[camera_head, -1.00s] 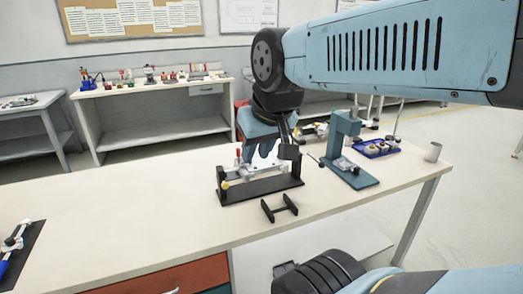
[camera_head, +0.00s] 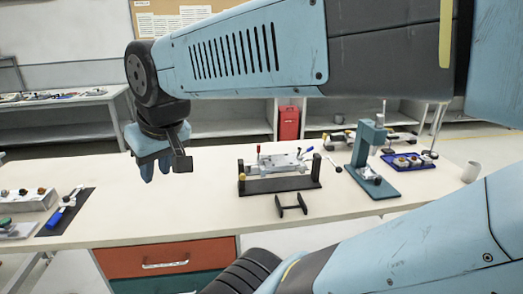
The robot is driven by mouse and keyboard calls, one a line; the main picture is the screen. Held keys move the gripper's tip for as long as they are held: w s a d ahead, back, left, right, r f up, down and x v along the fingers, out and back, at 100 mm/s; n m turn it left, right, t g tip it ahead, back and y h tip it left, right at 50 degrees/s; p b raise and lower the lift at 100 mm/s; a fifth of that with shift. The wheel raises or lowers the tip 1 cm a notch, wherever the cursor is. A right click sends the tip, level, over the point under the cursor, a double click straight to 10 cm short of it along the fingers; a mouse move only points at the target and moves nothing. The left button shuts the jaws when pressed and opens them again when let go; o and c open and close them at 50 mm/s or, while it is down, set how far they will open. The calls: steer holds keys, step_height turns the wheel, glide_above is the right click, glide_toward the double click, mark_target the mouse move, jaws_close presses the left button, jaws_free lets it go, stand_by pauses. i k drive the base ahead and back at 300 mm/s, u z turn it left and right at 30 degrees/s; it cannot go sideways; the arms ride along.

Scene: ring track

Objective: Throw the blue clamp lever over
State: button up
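A fixture (camera_head: 278,184) with a black base and a grey metal top stands in the middle of the bench. A small blue lever (camera_head: 309,149) stands at its right end and a red lever (camera_head: 259,150) at its left. A clamp with a blue handle (camera_head: 54,218) lies on a dark mat (camera_head: 78,210) at the left. I cannot tell from the picture which blue lever the task names. My gripper (camera_head: 154,176) points down over the bench, between the mat and the fixture, apart from both. Its fingers are too small and overlapped to show whether they are open.
A green press (camera_head: 366,145) and a blue tray (camera_head: 408,162) of parts stand at right, near a grey cup (camera_head: 471,172). A small black stand (camera_head: 291,206) sits before the fixture. A box with buttons (camera_head: 27,199) stands at far left. The bench between mat and fixture is clear.

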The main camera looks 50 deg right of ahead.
mark_target(309, 149)
steer(key=u, duration=0.05)
steer(key=k, duration=1)
steer(key=z, duration=1.45)
steer(key=i, duration=1)
steer(key=u, duration=0.05)
